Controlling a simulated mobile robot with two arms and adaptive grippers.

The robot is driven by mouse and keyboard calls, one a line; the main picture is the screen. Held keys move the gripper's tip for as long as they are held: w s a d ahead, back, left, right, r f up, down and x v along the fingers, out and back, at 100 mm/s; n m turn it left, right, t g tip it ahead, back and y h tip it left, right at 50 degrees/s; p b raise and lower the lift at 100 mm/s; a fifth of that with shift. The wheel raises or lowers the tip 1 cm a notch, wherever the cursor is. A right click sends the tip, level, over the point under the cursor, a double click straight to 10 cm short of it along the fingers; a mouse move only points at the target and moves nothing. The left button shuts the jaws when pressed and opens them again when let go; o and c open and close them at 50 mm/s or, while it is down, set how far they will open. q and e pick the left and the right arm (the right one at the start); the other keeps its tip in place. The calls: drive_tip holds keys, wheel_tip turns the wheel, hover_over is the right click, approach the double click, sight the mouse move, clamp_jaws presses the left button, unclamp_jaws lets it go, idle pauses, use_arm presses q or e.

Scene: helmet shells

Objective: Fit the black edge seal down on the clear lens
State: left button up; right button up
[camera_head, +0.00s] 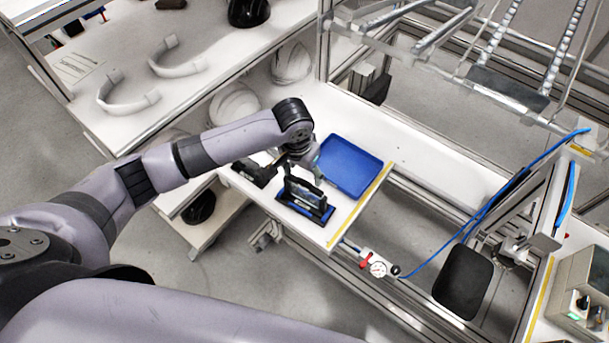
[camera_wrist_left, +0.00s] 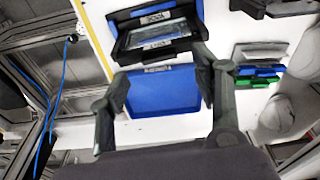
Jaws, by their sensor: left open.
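My left gripper (camera_head: 301,172) is over the white bench and open. In the left wrist view its two dark fingers (camera_wrist_left: 160,72) are spread wide, with nothing seen gripped between them. Beyond the fingertips is a black rectangular frame (camera_wrist_left: 128,50) around a pale, see-through panel (camera_wrist_left: 157,37), on a blue-and-black base (camera_wrist_left: 120,20). They look like the edge seal and the clear lens, but I cannot tell how they are seated. In the head view the base (camera_head: 318,212) lies at the bench's front edge, partly behind my gripper. My right gripper is not in view.
A blue tray (camera_head: 352,165) looks empty beside the base. A grey panel (camera_wrist_left: 262,52) with green and blue pieces (camera_wrist_left: 258,76) shows in the left wrist view. White shells (camera_head: 235,103) stand behind my arm.

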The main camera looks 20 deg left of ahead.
use_arm(q)
wheel_tip(320, 180, up, 9)
drive_tip(key=s, duration=0.1)
drive_tip(key=shift+s+a+f, duration=0.15)
drive_tip(key=shift+s+a, duration=0.05)
drive_tip(key=shift+s, duration=0.05)
idle(0.3)
